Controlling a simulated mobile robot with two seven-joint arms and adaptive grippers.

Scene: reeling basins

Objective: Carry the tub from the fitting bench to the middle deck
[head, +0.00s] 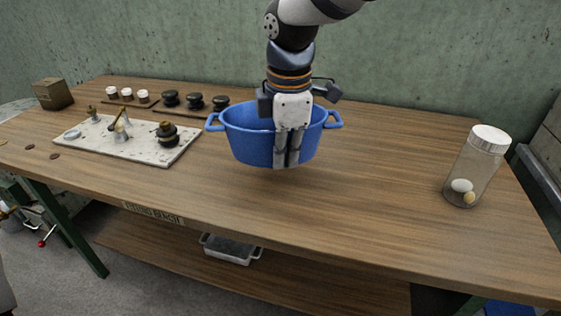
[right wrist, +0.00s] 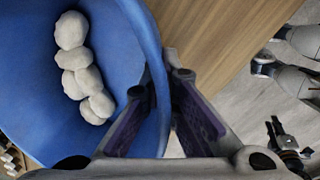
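The blue tub (head: 250,138) is at the middle of the fitting bench (head: 370,210), upright, with a handle at each side. My right gripper (head: 287,155) comes down from above at its near wall. In the right wrist view, the tub's wall (right wrist: 152,60) passes between the two fingers (right wrist: 158,95), one inside and one outside, closed close on it. Several whitish lumps (right wrist: 75,65) lie in the tub. I cannot tell whether its base touches the bench. My left gripper is out of view. I cannot make out the middle deck.
A pale board (head: 115,143) with small fittings lies left of the tub, with several dark and white knobs behind. A lidded glass jar (head: 476,165) stands at the right. A small box (head: 53,93) is far left. A white tray (head: 230,248) sits on the lower shelf.

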